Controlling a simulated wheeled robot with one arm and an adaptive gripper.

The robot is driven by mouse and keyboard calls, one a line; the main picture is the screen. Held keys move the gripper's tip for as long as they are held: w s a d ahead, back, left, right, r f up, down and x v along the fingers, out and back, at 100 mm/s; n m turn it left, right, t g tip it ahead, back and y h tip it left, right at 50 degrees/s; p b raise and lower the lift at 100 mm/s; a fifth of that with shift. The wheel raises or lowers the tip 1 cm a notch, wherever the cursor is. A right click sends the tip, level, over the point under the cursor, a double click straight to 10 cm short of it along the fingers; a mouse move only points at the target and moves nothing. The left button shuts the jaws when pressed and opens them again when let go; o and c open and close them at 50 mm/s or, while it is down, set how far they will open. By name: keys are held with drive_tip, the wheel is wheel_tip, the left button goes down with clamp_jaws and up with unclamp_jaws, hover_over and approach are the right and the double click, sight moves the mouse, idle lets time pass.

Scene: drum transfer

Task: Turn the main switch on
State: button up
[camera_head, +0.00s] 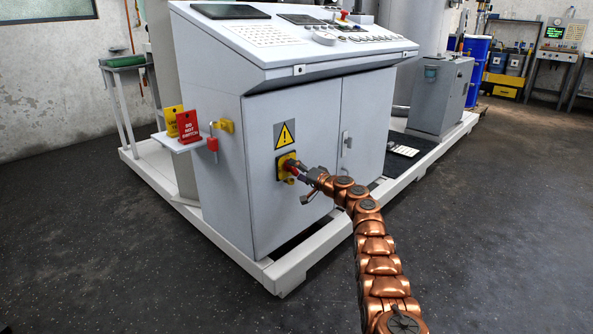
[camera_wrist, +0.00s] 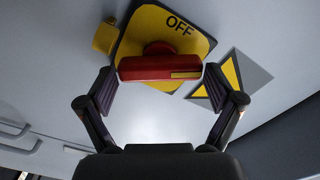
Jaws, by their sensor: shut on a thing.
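The main switch is a red rotary handle (camera_head: 292,168) on a yellow plate (camera_head: 282,161), on the left door of the grey control cabinet (camera_head: 215,190), under a warning sign. In the wrist view the red handle (camera_wrist: 160,67) lies almost level across the picture, with a pale mark near its right end. The word OFF shows on the yellow plate (camera_wrist: 172,45) above it. My gripper (camera_head: 304,173) is at the switch. In the wrist view its two fingers (camera_wrist: 159,88) close on the handle's two ends.
A yellow tag and a red tag (camera_head: 188,126) stand on a side shelf. A red padlock (camera_head: 212,144) hangs beside them. The cabinet's white base frame (camera_head: 284,270) juts out at floor level. The dark floor in front is clear.

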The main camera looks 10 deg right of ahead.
drive_tip(key=shift+m, duration=0.3)
drive_tip(key=o, duration=0.8)
drive_tip(key=shift+f, duration=0.1)
